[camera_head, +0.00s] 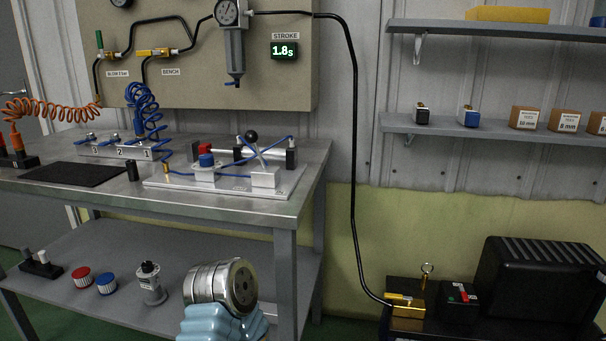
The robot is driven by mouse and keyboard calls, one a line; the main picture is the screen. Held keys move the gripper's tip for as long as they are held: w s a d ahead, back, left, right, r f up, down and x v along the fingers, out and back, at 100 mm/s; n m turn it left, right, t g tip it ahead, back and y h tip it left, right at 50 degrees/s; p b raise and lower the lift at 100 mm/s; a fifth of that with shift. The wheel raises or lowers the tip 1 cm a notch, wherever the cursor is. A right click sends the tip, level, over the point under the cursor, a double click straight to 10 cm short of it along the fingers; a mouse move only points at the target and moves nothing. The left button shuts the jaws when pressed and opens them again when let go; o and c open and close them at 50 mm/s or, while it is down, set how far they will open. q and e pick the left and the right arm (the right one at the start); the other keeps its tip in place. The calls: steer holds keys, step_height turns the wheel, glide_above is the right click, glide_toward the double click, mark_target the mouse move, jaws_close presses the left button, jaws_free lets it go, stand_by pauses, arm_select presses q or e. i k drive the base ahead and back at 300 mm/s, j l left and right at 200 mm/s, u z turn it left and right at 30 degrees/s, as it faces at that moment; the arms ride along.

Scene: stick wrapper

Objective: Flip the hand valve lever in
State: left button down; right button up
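The hand valve lever (252,136) shows as a black ball knob on a thin metal stem. It rises from a silver block (265,180) on the pale mounting plate (220,192), on the steel bench. The stem looks tilted a little to the left at its top. A metal cylinder, blue tubes and a blue-and-red capped part stand on the same plate, close around the lever. Neither gripper shows; only a silver and light-blue link of my arm is in view at the bottom middle, below and in front of the bench top. Nothing touches the lever.
The steel bench (100,195) has a black mat (75,174) and coiled blue hose (143,105) left of the plate. A lower shelf (110,300) holds small parts. A black hose (355,130) runs down the wall at right. Wall shelves (490,137) hold small boxes.

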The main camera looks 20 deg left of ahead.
mark_target(251, 136)
steer(key=u, duration=1.2)
